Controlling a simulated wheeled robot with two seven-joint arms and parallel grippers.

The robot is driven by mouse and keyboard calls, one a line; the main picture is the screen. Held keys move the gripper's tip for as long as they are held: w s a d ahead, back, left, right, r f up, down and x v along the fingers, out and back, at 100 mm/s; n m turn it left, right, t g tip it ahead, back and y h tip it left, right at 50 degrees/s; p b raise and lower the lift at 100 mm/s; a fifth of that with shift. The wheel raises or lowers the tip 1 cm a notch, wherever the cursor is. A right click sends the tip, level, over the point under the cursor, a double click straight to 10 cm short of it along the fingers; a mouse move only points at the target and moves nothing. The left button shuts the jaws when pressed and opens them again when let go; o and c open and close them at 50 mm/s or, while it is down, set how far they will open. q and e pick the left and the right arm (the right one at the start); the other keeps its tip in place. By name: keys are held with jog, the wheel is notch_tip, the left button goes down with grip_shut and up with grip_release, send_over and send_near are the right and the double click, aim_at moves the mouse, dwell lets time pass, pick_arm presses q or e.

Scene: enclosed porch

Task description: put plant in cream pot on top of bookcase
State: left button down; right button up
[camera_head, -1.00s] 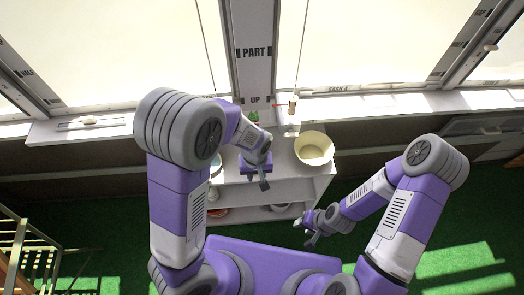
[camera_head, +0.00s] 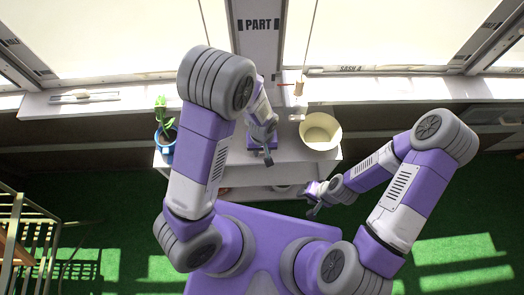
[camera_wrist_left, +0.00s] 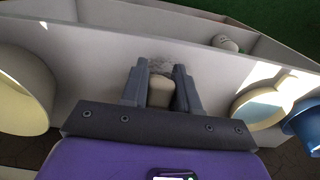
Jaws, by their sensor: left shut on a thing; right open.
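The large round cream pot (camera_head: 321,132) stands at the right end of the white bookcase top (camera_head: 215,175). It also shows at the left of the left wrist view (camera_wrist_left: 22,88). A green plant (camera_head: 160,107) stands in a blue pot (camera_head: 165,140) at the left end. My left gripper (camera_head: 267,158) is over the bookcase, left of the cream pot and apart from it. In the left wrist view its fingers are shut on a small beige thing (camera_wrist_left: 160,92), mostly hidden. My right gripper (camera_head: 313,203) is open and empty in front of the bookcase's right side.
A yellow-rimmed round dish (camera_wrist_left: 262,106) sits next to the blue pot. The lower shelf holds a small pale round thing (camera_wrist_left: 226,43). A window sill (camera_head: 400,88) runs behind the bookcase. A railing (camera_head: 30,235) stands at left; green floor (camera_head: 110,215) is open nearby.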

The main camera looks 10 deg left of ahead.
pick_arm(q)
jog(key=shift+w+f, duration=0.1)
jog(key=shift+f, duration=0.45)
jog(key=shift+f, duration=0.15)
jog(key=c, duration=0.8)
grip_release()
jog(key=shift+c, duration=0.2)
